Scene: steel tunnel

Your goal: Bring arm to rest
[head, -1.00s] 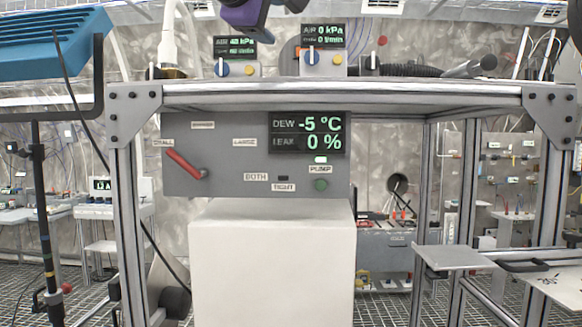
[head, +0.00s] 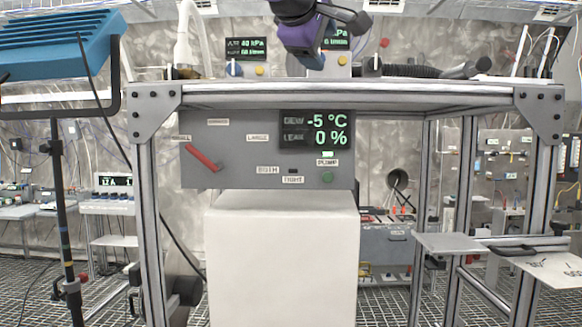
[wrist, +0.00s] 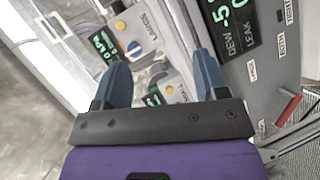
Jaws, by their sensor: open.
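My arm's purple end section (head: 308,38) hangs at the top middle of the head view, in front of the gauges above the frame's top bar. In the wrist view my gripper (wrist: 163,72) has its two blue fingers spread wide apart with nothing between them. Beyond the fingers I see the gauge units and the dark display, tilted in the picture. The grey control panel (head: 232,165) carries a red lever (head: 202,157) and a display (head: 316,130) reading DEW -5 °C and LEAK 0 %. The fingertips do not show clearly in the head view.
The metal frame's top bar (head: 400,97) runs below my arm. A white box (head: 282,260) stands under the panel. A blue slatted unit (head: 60,45) is at the upper left. A black hose (head: 425,71) lies on the frame at right, and a grey shelf (head: 455,243) sits lower right.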

